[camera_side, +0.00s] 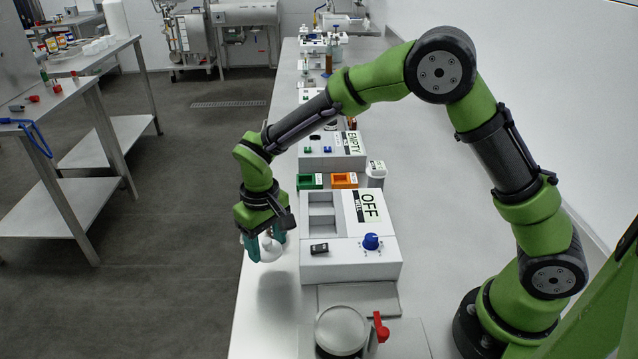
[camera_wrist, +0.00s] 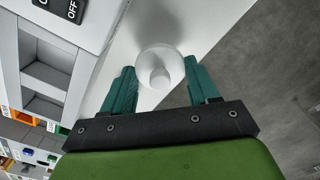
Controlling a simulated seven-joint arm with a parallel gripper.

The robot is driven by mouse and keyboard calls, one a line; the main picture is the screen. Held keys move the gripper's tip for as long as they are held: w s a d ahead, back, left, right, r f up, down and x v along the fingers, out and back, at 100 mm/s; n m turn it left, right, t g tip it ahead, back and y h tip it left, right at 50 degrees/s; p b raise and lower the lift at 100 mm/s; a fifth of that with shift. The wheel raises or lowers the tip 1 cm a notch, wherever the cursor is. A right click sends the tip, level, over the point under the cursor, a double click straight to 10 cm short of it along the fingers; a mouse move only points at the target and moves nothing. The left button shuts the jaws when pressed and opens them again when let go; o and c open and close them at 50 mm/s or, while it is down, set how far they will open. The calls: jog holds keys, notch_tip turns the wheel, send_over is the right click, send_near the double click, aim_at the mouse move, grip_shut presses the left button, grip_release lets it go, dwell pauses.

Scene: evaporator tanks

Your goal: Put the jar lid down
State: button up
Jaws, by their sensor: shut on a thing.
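My gripper (camera_side: 264,246) hangs pointing down over the left edge of the long bench, to the left of the mill box. Its teal fingers are shut on the jar lid (camera_side: 270,249), a pale round piece. In the wrist view my gripper (camera_wrist: 162,82) holds the lid (camera_wrist: 158,62) between the fingertips; it shows as a translucent white disc with a small knob facing the camera. The lid is held above the bench surface, with a soft shadow below it. How its underside sits is hidden.
The grey-white mill box (camera_side: 345,240), with a blue knob (camera_side: 371,241) and an OFF label, stands right of my gripper. Orange (camera_side: 344,181) and green (camera_side: 309,181) trays and a white jar (camera_side: 376,173) stand behind it. A round-topped device (camera_side: 341,330) with a red lever is in front. Bare bench (camera_side: 268,325) lies at the front left.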

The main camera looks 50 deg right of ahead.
aim_at(268, 249)
jog(key=shift+f, duration=2.2)
jog(key=shift+f, duration=0.15)
jog(key=o, duration=1)
